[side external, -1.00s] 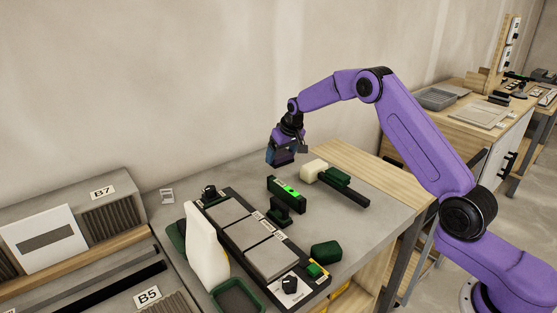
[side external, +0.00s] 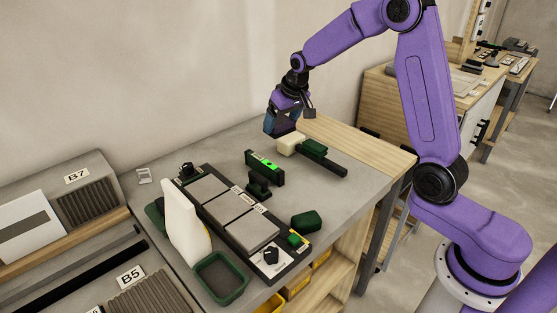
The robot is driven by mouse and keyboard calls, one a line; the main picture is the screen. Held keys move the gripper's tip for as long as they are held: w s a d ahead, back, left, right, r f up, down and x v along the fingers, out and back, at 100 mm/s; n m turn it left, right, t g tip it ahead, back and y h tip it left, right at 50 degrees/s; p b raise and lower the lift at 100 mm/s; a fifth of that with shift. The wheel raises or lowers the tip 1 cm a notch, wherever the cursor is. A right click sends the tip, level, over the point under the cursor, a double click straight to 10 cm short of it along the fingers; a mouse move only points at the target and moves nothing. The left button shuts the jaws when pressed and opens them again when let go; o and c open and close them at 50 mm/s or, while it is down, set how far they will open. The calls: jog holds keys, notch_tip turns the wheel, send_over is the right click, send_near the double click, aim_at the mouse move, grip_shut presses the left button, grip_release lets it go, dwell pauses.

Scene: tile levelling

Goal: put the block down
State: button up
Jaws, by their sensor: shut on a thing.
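My gripper (side external: 282,123) is at the back of the grey bench, just behind and above the cream head of a mallet-like tool (side external: 290,144). Its jaws are shut on the block. The block is mostly hidden among the dark bluish and purple parts of the gripper, so its outline is unclear. I cannot tell whether it touches the bench. A separate dark green block (side external: 306,221) lies on the bench near its front right edge, well away from my gripper. Grey tiles (side external: 231,206) lie in a row on a black frame (side external: 287,262).
A spirit level (side external: 264,167) stands near a dark green handled piece (side external: 258,184). The mallet's green grip (side external: 313,150) and black handle reach right. A white upright piece (side external: 186,226) and a green tray (side external: 220,278) are at front left. Bare bench lies left of the gripper.

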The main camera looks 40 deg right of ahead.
jog(key=s+a+r+m+h, duration=0.1)
jog(key=s+a+m, duration=0.2)
jog(key=s, duration=0.6)
jog(key=s+a+r+m+g+h, duration=0.15)
jog(key=s+a, duration=0.25)
jog(key=s, duration=0.5)
jog(key=s+a+r+m, duration=0.1)
jog(key=s+a+m, duration=0.25)
jog(key=s, duration=0.55)
jog(key=shift+w+a+f, duration=0.4)
jog(key=shift+w+f, duration=1.75)
jog(key=shift+w, duration=0.2)
jog(key=shift+w+a+f, duration=0.4)
jog(key=shift+w+f, duration=1.7)
jog(key=shift+w, duration=0.2)
jog(key=shift+w+a+f, duration=0.4)
jog(key=shift+w+f, duration=1.75)
jog(key=shift+w, duration=0.2)
jog(key=shift+f, duration=0.5)
